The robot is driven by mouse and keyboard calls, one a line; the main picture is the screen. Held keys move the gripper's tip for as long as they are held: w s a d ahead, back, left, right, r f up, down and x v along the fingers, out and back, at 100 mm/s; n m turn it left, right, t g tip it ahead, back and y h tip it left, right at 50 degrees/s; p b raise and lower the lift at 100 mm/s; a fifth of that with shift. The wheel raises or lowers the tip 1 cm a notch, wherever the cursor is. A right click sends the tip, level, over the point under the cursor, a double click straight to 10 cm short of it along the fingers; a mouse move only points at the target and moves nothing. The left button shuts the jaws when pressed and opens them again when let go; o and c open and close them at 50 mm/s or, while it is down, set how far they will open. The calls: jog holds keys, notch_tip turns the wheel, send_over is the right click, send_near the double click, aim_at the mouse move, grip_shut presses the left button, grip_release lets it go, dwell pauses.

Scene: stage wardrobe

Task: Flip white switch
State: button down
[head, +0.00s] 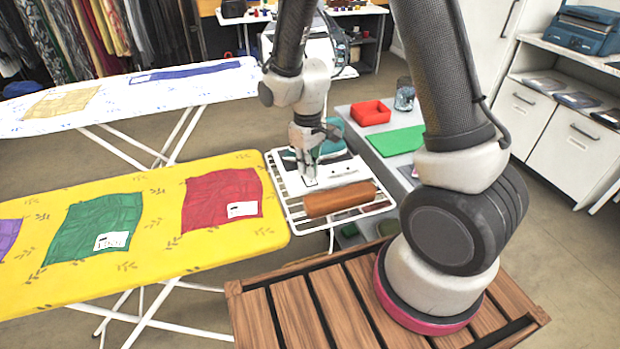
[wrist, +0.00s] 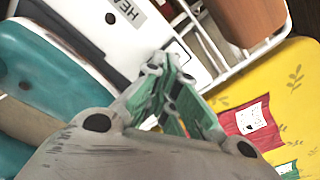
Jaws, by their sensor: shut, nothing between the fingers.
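A white plate (head: 343,171) lies on the white wire rack at the end of the yellow ironing board. In the wrist view the white plate (wrist: 88,28) carries a partly cut-off label starting with "HE" (wrist: 130,10) and a dark oval mark. I cannot tell whether the fingertips touch the plate.
A teal iron (head: 318,151) stands just behind my gripper. A brown block (head: 338,198) lies at the rack's front. The yellow ironing board (head: 150,240) with folded cloths is at left. A red tray (head: 371,112) and green sheet (head: 397,141) lie on the grey table at right.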

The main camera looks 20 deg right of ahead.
aim_at(315, 181)
jog(key=shift+f, duration=0.2)
jog(key=shift+r, duration=3.5)
jog(key=s, duration=0.1)
jog(key=s+d+g, duration=0.1)
jog(key=shift+s+f, duration=0.15)
jog(key=shift+s, duration=0.2)
jog(key=s+d+r+m+t, duration=0.2)
jog(key=s+d+r+m, duration=0.1)
jog(key=s+d+r, duration=0.4)
jog(key=s+d+r+m+t, duration=0.3)
jog(key=s+d+r, duration=0.4)
jog(key=r, duration=0.7)
jog(key=shift+s, duration=1.15)
